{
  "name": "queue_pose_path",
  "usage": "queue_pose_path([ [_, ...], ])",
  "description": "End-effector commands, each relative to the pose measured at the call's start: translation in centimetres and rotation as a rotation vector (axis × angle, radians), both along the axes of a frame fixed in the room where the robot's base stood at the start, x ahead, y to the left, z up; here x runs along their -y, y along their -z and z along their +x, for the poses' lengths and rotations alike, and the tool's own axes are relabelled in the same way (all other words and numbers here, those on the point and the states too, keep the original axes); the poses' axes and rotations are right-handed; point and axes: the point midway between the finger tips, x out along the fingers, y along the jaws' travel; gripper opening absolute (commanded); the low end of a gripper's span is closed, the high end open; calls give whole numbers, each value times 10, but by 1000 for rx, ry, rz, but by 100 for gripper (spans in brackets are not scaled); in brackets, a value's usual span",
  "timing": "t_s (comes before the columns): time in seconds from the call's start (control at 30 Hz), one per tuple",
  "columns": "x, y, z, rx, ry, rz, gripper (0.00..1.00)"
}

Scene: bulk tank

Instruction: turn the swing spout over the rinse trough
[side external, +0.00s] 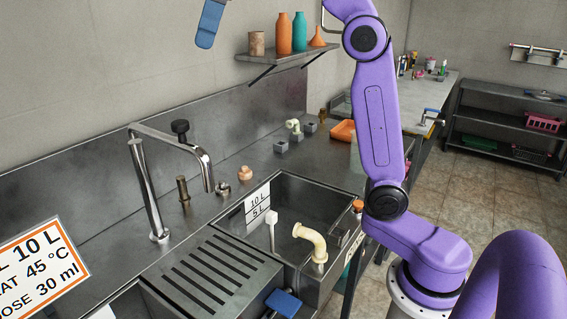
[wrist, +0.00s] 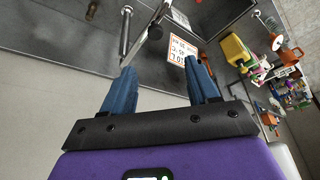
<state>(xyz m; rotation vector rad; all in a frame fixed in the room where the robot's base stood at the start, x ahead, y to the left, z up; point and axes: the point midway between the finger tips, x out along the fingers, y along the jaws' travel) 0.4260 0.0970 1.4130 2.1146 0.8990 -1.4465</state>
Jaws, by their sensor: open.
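The swing spout is a chrome pipe (side external: 146,190) standing on the steel counter, with a bent arm and a black knob (side external: 180,127). Its outlet hangs at the right, near the rear deck and the tank's left corner; what lies exactly beneath it I cannot tell. Chrome pipe and the knob also show in the wrist view (wrist: 155,32). A basin edge shows at the lower left (side external: 122,312); whether it is the rinse trough I cannot tell. My gripper (wrist: 160,62) is open and empty, its blue fingers apart. One blue finger (side external: 211,22) hangs high above the counter, apart from the spout.
A slotted drainboard (side external: 215,275) lies left of a deep tank (side external: 325,190) marked 10 L and 5 L. A cream elbow pipe (side external: 310,238) stands in the tank. A dosing sign (side external: 42,262) is in front at left. A shelf with bottles (side external: 285,58) hangs on the wall.

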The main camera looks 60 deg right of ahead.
Motion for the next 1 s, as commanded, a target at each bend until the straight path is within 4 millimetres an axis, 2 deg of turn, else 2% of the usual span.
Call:
queue_pose_path([
  [0.47,-24,45,-17,-66,-31,-18,59],
  [1.0,-42,111,-58,-125,-76,-63,59],
])
